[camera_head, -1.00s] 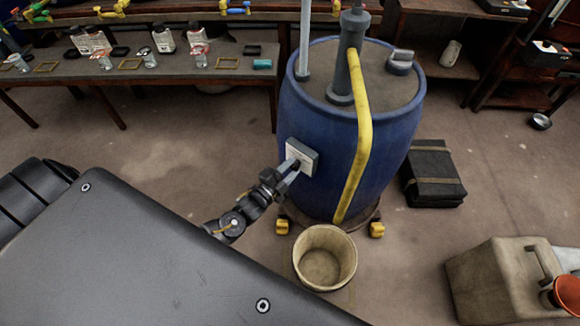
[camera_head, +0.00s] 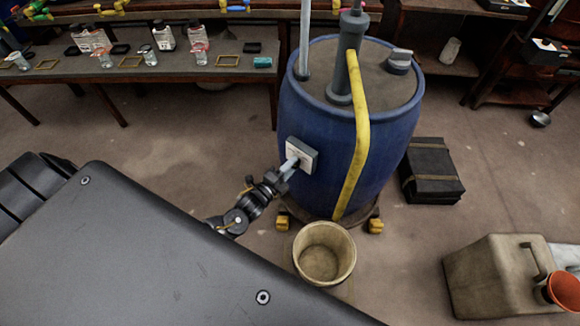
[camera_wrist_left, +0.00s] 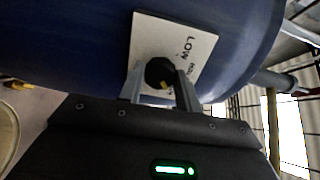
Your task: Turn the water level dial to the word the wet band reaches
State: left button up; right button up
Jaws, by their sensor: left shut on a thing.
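A blue barrel vat (camera_head: 325,130) stands in the middle of the head view. A pale dial plate (camera_head: 301,153) is fixed to its near left side. In the left wrist view the plate (camera_wrist_left: 150,35) carries the word LOW and a second word, partly hidden. My left gripper (camera_head: 291,163) is shut on the knob, with one finger on either side in the wrist view (camera_wrist_left: 160,90). A wet band cannot be made out. My right gripper is not in view.
A yellow hose (camera_head: 358,130) runs down the barrel's front from a grey pump (camera_head: 349,55). A beige bucket (camera_head: 324,254) stands below the dial. A black case (camera_head: 432,170) and a jerrycan (camera_head: 490,275) are to the right. Benches line the back; the left floor is clear.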

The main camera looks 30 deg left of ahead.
pick_arm(q)
jog(key=o, duration=1)
jog(key=shift+c, duration=0.2)
jog(key=v, duration=1.1)
